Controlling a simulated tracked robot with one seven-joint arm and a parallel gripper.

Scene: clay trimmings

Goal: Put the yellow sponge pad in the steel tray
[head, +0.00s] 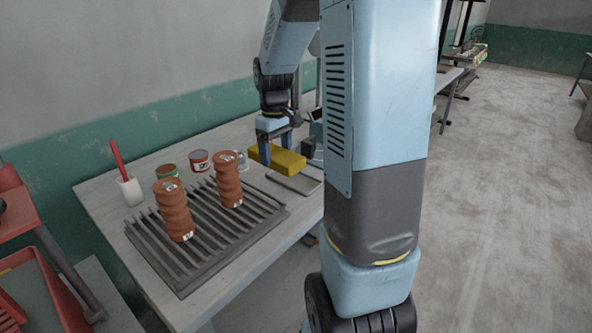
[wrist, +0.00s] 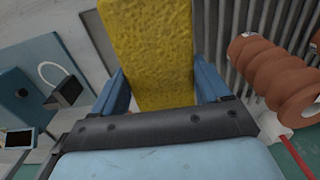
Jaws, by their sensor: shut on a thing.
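The yellow sponge pad (head: 278,158) is held between the fingers of my gripper (head: 276,140), above the right part of the table. In the wrist view the pad (wrist: 150,50) fills the space between the two blue fingers of the gripper (wrist: 165,95). The steel tray (head: 296,182) lies on the table beneath and a little right of the pad in the head view. The pad appears raised above it, and my arm and the pad hide part of the tray.
A dark slatted rack (head: 205,232) lies left of the tray, with two ribbed brown cylinders (head: 174,208) (head: 228,180) standing on it. Several small cans, including a red one (head: 199,161), stand behind. A white cup (head: 130,189) holds a red-handled tool. A padlock (wrist: 64,90) shows in the wrist view.

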